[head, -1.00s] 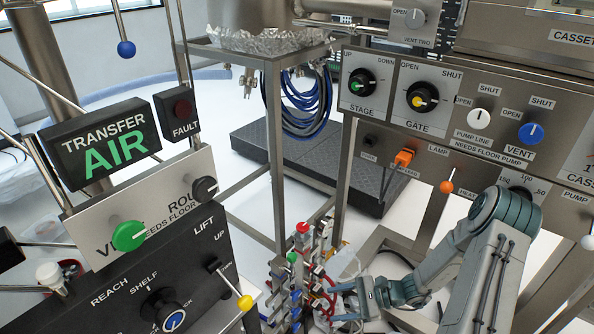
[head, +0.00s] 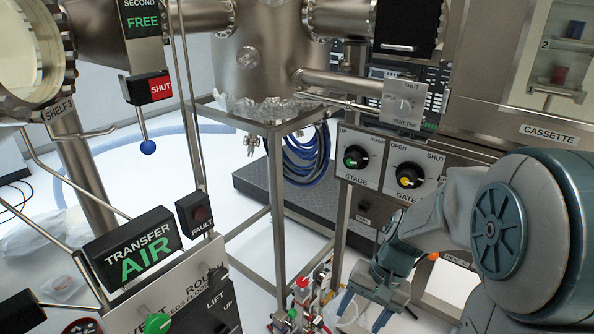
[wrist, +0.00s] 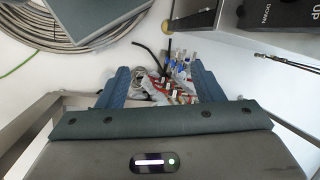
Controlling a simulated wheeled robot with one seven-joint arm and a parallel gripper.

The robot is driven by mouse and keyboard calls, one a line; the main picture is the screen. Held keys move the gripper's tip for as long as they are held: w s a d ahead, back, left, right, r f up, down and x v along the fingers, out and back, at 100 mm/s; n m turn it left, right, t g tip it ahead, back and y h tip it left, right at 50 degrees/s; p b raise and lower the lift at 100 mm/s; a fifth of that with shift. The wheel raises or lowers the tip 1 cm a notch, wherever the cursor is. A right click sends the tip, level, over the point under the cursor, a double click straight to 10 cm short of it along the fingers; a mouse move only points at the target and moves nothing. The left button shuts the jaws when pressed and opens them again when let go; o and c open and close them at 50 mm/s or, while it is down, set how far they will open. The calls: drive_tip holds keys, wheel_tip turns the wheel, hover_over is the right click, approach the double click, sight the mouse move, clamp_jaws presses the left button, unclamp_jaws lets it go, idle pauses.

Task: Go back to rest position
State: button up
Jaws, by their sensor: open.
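My gripper (head: 364,312) is at the lower middle right of the head view, pointing down with its fingers apart and nothing between them. In the wrist view its two blue fingers (wrist: 160,86) stand wide apart. Beyond them, lower down, is a cluster of valves and tubing (wrist: 175,85) with red and blue parts. The same valve cluster (head: 303,300) shows at the bottom of the head view, left of my gripper. My arm covers part of the panel on the right.
The panel with STAGE and GATE knobs (head: 385,168) stands behind my arm. The TRANSFER AIR sign (head: 131,248) and its console are at lower left. A steel frame (head: 272,190) stands in the middle. Coiled hose (wrist: 85,22) lies on the floor. White floor (head: 232,228) shows between.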

drive_tip(key=s+d+r+n+t+h+p, duration=0.1)
drive_tip(key=s+r+n+t+p, duration=0.1)
drive_tip(key=r, duration=0.6)
drive_tip(key=s+d+r+n+t+h+p, duration=0.1)
drive_tip(key=s+r+p, duration=0.3)
drive_tip(key=r, duration=0.5)
drive_tip(key=shift+s+n+t+h+p, duration=0.3)
drive_tip(key=shift+n+t+h+p, duration=0.15)
drive_tip(key=shift+t+h, duration=0.3)
drive_tip(key=shift+a, duration=0.1)
